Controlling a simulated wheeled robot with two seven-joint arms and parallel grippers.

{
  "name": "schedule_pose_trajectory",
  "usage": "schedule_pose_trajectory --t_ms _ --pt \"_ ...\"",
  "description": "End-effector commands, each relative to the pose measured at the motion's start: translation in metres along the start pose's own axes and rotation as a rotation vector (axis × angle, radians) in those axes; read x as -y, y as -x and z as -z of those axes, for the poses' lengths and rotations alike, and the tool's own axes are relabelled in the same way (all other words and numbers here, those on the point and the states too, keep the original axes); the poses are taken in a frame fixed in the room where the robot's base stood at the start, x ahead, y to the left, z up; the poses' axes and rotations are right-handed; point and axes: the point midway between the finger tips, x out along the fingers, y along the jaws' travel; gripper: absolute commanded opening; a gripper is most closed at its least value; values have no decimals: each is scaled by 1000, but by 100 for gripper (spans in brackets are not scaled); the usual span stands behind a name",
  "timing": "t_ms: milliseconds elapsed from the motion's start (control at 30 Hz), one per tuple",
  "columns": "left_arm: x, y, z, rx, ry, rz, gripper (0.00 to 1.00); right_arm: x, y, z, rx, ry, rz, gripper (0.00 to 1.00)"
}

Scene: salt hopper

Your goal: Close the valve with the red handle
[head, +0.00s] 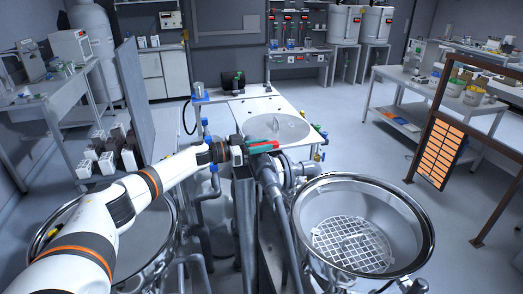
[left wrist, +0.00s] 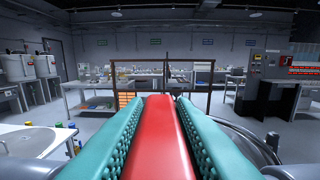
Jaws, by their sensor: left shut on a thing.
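The red valve handle (left wrist: 166,140) runs up the middle of the left wrist view, between the two teal ribbed fingers of my left gripper (left wrist: 163,125). The fingers press along both its sides. In the head view my left gripper (head: 262,146) is at the middle, over the pipework between two round steel hoppers. A little of the red handle (head: 264,142) shows at its fingers. The valve body under the handle is mostly hidden by the gripper. My right gripper is in neither view.
A steel hopper with a white grate (head: 428,232) stands right of the valve, and another hopper (head: 172,235) is at the left behind my arm. A white table with a round lid (head: 290,122) lies just beyond. A brown frame with an orange panel (head: 436,150) stands at the right. The floor between is clear.

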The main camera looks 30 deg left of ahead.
Motion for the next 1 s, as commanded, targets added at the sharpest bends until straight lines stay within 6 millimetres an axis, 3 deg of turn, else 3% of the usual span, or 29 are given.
schedule_pose_trajectory --t_ms 600,633,733,1000 --pt "1 -1 -1 2 0 57 1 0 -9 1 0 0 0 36" --pt "1 -1 -1 2 0 57 26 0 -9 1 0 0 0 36" --pt "1 -1 -1 2 0 56 42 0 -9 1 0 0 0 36" --pt "0 0 0 1 0 55 45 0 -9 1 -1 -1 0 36"
